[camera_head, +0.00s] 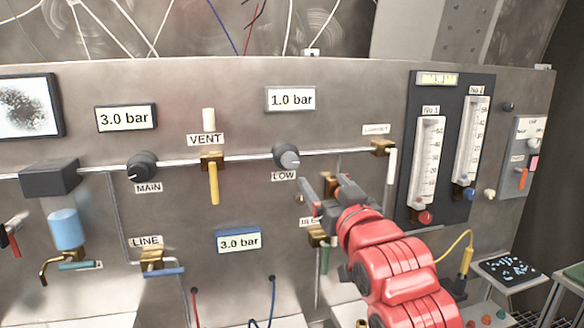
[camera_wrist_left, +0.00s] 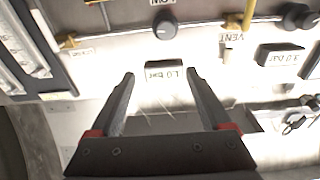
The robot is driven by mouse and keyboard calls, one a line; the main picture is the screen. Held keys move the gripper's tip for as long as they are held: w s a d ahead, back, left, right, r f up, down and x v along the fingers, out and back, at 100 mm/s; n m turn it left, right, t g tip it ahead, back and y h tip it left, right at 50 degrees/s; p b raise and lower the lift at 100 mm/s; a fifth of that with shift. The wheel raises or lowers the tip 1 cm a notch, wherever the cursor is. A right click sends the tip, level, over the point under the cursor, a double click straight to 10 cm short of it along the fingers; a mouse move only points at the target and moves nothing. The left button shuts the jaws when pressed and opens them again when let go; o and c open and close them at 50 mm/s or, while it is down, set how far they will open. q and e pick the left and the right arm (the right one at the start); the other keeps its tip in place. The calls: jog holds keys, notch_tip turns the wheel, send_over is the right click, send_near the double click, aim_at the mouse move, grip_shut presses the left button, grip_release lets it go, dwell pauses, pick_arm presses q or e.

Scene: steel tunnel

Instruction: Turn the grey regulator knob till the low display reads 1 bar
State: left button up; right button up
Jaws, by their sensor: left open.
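The grey regulator knob (camera_head: 286,156), labelled LOW, sits on the steel panel with a light pointer mark on its face. The low display (camera_head: 291,99) above it reads 1.0 bar. In the left wrist view, which is upside down, the knob (camera_wrist_left: 164,29) and the low display (camera_wrist_left: 165,73) both show, with the display between my fingertips in the picture. My left gripper (camera_head: 316,188) is open and empty, in front of the panel, below and right of the knob. It is apart from the knob. My right gripper is not in view.
The MAIN knob (camera_head: 142,167) and main display (camera_head: 125,118), reading 3.0 bar, are to the left. The VENT valve's yellow lever (camera_head: 213,182) hangs left of the LOW knob. A lower display (camera_head: 239,242) reads 3.0 bar. Two flow gauges (camera_head: 428,160) stand at right.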

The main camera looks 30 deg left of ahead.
aim_at(291, 162)
pick_arm(q)
jog(key=shift+n+g+h, duration=0.3)
jog(key=shift+n+g, duration=0.1)
jog(key=p+x, duration=0.1)
jog(key=x, duration=0.4)
jog(key=p+x, duration=0.2)
jog(key=x, duration=0.3)
jog(key=s+a+f+p+x, duration=0.1)
jog(key=x, duration=0.4)
jog(key=shift+w+a+p, duration=0.15)
jog(key=shift+a+p, duration=0.05)
jog(key=shift+p, duration=0.15)
jog(key=shift+w+a, duration=0.5)
grip_shut()
jog(key=shift+f+m+b, duration=0.15)
jog(key=shift+m+b, duration=0.35)
